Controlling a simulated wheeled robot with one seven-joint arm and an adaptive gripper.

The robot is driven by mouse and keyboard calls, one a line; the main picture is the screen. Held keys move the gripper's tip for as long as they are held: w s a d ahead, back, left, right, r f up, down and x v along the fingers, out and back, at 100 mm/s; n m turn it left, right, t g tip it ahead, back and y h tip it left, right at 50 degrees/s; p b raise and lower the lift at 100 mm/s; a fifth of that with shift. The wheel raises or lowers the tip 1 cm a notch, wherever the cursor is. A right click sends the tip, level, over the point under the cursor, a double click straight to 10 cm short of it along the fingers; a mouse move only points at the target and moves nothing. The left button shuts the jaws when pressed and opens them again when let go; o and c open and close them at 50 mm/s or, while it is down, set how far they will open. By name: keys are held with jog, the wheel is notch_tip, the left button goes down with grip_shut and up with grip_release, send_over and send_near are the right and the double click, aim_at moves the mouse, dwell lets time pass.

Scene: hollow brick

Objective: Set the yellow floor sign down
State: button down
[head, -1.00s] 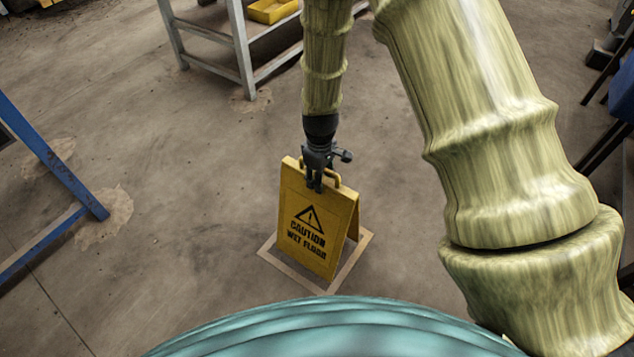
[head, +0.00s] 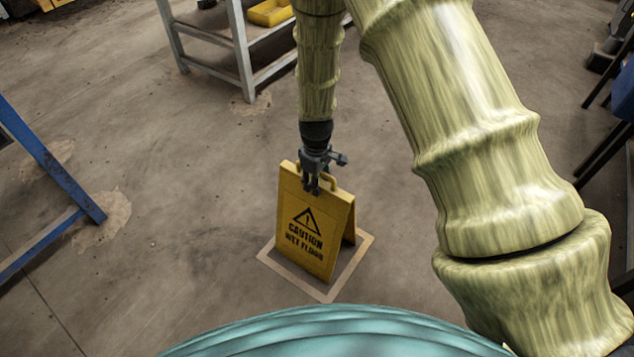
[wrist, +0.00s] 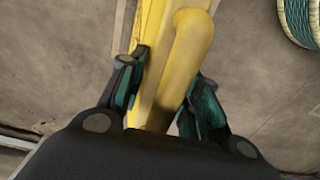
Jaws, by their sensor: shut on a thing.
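The yellow floor sign (head: 304,235) stands upright and spread like a tent, its black caution triangle and lettering facing me. Its lower edge lies within a pale square outline (head: 282,280) on the floor; whether it touches the floor I cannot tell. My gripper (head: 312,190) is at the sign's top, shut on its handle. In the wrist view the yellow handle (wrist: 186,55) runs between the two fingers of my gripper (wrist: 165,95). The sign's far leg is mostly hidden.
A grey metal rack (head: 240,60) with a yellow tray (head: 270,12) stands at the back. A blue frame (head: 45,155) stands at the left. The floor around the sign is clear.

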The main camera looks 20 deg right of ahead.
jog(key=c, duration=1)
grip_release()
jog(key=shift+f, duration=0.1)
notch_tip(320, 180, up, 12)
jog(key=p, duration=0.3)
